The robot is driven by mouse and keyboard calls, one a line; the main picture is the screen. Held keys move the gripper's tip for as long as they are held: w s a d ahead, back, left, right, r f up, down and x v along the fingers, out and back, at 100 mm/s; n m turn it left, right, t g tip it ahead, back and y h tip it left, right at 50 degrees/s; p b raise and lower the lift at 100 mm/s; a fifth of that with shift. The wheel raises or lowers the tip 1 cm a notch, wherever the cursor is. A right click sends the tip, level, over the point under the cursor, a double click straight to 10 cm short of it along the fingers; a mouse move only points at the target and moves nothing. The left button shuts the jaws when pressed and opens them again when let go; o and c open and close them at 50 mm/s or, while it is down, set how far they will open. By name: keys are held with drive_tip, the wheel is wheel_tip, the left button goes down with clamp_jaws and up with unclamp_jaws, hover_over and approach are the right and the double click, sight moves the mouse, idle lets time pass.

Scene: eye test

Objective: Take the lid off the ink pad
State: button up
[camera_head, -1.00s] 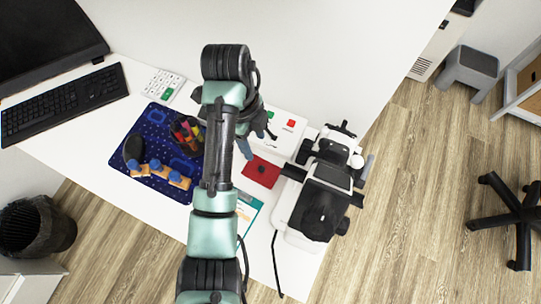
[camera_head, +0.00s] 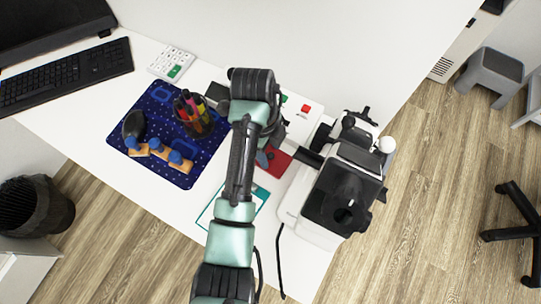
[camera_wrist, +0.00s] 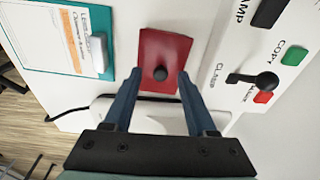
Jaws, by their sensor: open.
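The ink pad shows as a flat red square with a small dark round knob on top, its lid (camera_wrist: 172,45), in the wrist view. The knob (camera_wrist: 160,73) is near the middle of the lid. The red square also shows in the head view (camera_head: 275,163), partly hidden by my arm. My gripper (camera_wrist: 160,75) is open, its two blue fingers apart, with the knob between the fingertips in the picture. I cannot tell whether the fingers are down at the knob's height. The pad beneath the lid is not visible.
A black and white machine (camera_head: 345,195) stands close to the right of the pad. A teal-edged sheet (camera_wrist: 40,35) lies nearby. A blue mat (camera_head: 160,100) holds a pen cup (camera_head: 193,115) and stamps.

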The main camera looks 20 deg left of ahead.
drive_tip(key=shift+f, duration=0.4)
drive_tip(key=shift+c, duration=0.4)
clamp_jaws()
